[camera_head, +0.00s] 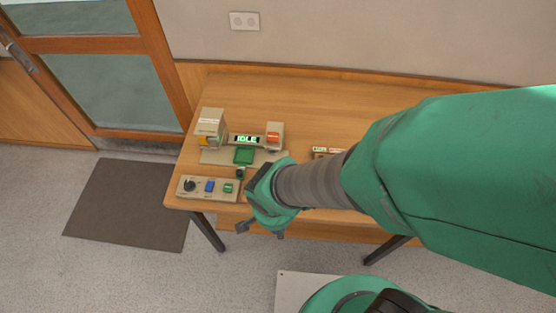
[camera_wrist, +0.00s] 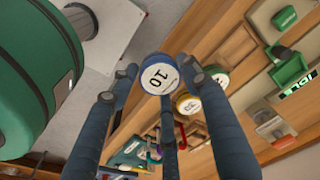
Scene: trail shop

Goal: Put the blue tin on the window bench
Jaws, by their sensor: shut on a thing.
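The blue tin (camera_wrist: 158,74) shows in the wrist view as a round tin with a blue rim and a white face marked 10. My gripper (camera_wrist: 157,70) is shut on it, with fingers on both sides. In the head view my gripper (camera_head: 261,229) is at the front edge of a wooden bench (camera_head: 310,95), below the panel with knobs. I cannot make out the tin in that view. I cannot tell from these frames whether this bench is the window bench.
A device with an IDLE display (camera_head: 246,139) and a control panel (camera_head: 207,188) stand on the bench's left. A yellow-rimmed tin (camera_wrist: 188,103) shows behind the blue one. A dark mat (camera_head: 130,205) lies on the floor by the door. The bench's back is clear.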

